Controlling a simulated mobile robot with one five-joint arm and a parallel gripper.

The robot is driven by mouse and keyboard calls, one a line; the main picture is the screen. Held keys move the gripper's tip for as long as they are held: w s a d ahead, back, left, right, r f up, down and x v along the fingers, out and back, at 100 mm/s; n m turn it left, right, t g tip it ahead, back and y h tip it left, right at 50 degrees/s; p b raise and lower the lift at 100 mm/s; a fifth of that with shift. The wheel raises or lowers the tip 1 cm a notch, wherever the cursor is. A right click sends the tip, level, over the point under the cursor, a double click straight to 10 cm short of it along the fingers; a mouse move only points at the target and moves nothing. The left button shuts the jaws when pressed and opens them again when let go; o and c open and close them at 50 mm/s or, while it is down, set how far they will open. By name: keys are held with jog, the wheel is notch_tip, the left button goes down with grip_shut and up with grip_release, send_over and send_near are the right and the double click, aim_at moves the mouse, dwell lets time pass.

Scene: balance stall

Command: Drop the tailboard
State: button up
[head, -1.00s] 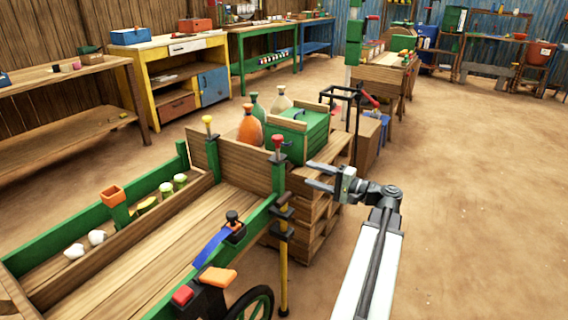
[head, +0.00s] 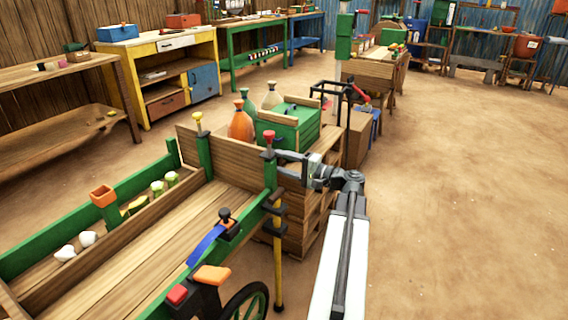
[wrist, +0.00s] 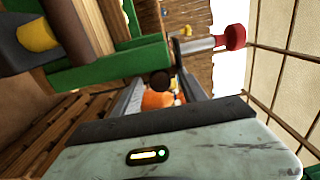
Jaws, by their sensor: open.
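The tailboard (head: 233,162) is a wooden board standing upright across the far end of the green-framed cart (head: 90,215). A yellow-topped pin (head: 198,125) stands at its left post and a red-topped pin (head: 268,142) at its right post. The red knob (wrist: 235,37) shows at the upper right of the wrist view. My gripper (head: 282,165) is open, just right of the red-topped pin and by the tailboard's outer side. I cannot tell whether it touches the post. In the wrist view an orange shape (wrist: 158,99) shows between the fingers, apparently a bottle beyond.
A green crate (head: 290,125) and several bottles (head: 240,124) stand on stacked pallets (head: 305,225) behind the tailboard, close to my gripper. A blue strap (head: 206,245) and a wheel (head: 247,305) are on the cart's near side. Open floor (head: 460,190) lies to the right.

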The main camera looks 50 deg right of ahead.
grip_shut()
dwell(1.3)
